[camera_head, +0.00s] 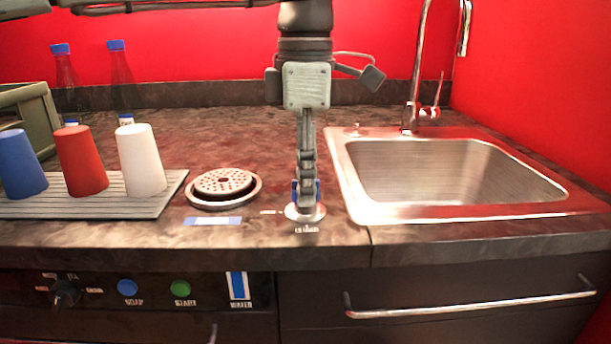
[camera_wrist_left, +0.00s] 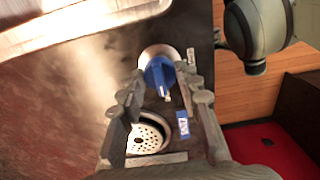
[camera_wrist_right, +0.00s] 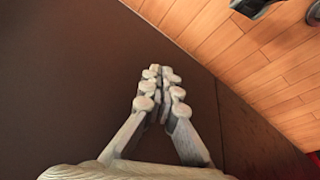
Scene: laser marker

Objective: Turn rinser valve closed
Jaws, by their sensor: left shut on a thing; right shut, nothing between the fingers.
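The rinser valve is a blue knob (camera_wrist_left: 157,72) on a round metal base (camera_head: 305,213), set in the counter near its front edge, just left of the sink. My left gripper (camera_head: 306,188) points straight down over it and is shut on the blue knob, which shows between its fingers in the left wrist view (camera_wrist_left: 163,76). In the head view the fingers hide most of the knob. The round perforated rinser (camera_head: 223,184) lies to the left of the valve. My right gripper (camera_wrist_right: 161,76) is shut and empty, seen only in the right wrist view, over a dark surface.
A ribbed mat (camera_head: 95,205) with a blue cup (camera_head: 20,165), a red cup (camera_head: 80,160) and a white cup (camera_head: 140,160) lies at the left. The sink (camera_head: 450,177) with its faucet (camera_head: 411,115) is at the right. Two bottles (camera_head: 122,80) stand at the back.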

